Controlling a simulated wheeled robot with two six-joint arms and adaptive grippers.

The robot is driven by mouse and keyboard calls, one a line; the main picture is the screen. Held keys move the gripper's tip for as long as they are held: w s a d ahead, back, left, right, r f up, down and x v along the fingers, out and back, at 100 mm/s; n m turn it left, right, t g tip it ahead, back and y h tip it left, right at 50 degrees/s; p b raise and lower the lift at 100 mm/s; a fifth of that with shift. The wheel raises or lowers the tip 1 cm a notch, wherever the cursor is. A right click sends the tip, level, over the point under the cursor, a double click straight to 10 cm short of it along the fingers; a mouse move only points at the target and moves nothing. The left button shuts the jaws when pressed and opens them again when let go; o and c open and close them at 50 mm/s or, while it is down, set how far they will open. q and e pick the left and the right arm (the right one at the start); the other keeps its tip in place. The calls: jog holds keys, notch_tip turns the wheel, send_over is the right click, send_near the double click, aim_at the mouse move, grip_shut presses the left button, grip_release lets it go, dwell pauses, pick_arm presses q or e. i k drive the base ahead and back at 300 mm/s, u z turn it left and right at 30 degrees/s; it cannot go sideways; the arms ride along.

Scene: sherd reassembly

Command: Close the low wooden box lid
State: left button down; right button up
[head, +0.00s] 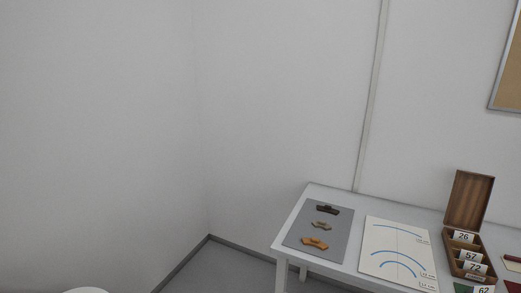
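The low wooden box (453,268) stands at the right of the white table. Its brown lid (469,200) is open and stands upright at the back of the box. Cards marked 26, 57 and 72 stand inside the box. Neither of my grippers shows in the head view.
A grey mat (299,236) with three sherds, dark (328,209), olive (321,225) and orange (314,242), lies on the table (345,198) at the left. A white sheet with blue arcs (398,227) lies between mat and box. A card marked 62 (484,290) is at the front edge.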

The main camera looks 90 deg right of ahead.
aim_at(468, 201)
jog(key=z, duration=4.5)
